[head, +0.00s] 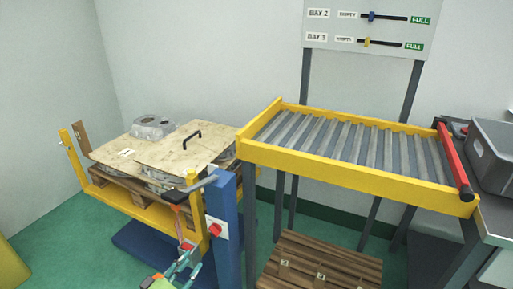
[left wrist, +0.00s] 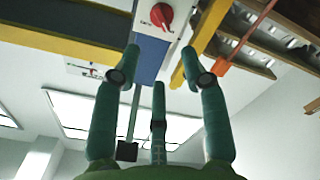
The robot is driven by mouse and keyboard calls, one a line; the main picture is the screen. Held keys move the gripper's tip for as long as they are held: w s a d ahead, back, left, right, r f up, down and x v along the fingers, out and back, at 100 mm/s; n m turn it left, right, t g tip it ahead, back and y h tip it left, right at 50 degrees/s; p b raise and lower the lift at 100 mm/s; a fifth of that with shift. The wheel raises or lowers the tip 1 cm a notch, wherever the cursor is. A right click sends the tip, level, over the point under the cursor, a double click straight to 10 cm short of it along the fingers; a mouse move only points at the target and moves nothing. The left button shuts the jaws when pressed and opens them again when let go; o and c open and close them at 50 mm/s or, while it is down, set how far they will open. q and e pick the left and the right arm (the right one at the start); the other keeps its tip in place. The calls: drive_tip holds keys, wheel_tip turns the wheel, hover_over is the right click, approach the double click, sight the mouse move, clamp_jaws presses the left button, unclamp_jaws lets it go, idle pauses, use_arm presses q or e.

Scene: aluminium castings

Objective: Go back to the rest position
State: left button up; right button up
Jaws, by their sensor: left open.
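My left gripper (head: 185,260) shows at the bottom of the head view, left of the blue post (head: 228,240). In the left wrist view its green fingers (left wrist: 159,62) are spread, with nothing between them. A red rotary knob (head: 215,230) on a white plate is on the post, a little above and to the right of the gripper. The knob also shows in the left wrist view (left wrist: 162,16), beyond the fingertips and apart from them. My right gripper is in neither view.
A yellow-framed stand (head: 150,212) holds castings (head: 154,126) and a wooden board with a black handle (head: 180,148). A yellow roller conveyor (head: 345,172) with a red bar (head: 455,160) stands right. A slatted wooden stack (head: 320,265) is beneath it. A grey bin (head: 495,155) is far right.

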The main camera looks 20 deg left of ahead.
use_arm(q)
drive_tip(key=s+d+f+m+g+y, duration=0.1)
drive_tip(key=s+d+f+m+g, duration=0.2)
drive_tip(key=f, duration=0.8)
drive_tip(key=s+d+f+m+g, duration=0.15)
drive_tip(key=s+f+g, duration=0.3)
drive_tip(key=f, duration=0.55)
drive_tip(key=s+d+f+m+g, duration=0.5)
drive_tip(key=s+d+f, duration=0.5)
drive_tip(key=s+f, duration=0.25)
drive_tip(key=s+r+g+p, duration=0.2)
drive_tip(key=s+r+p, duration=0.2)
drive_tip(key=s+p, duration=0.2)
drive_tip(key=s+r+m+g+p, duration=0.1)
drive_tip(key=s+r+p, duration=0.4)
drive_tip(key=s, duration=0.6)
drive_tip(key=shift+r+g+p, duration=0.2)
drive_tip(key=shift+g+p, duration=0.55)
drive_tip(key=shift+p, duration=0.45)
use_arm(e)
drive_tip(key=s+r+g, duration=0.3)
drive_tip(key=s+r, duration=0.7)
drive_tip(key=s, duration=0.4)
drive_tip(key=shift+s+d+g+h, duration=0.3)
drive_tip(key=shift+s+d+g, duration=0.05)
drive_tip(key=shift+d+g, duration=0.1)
use_arm(q)
drive_tip(key=shift+s+a, duration=0.1)
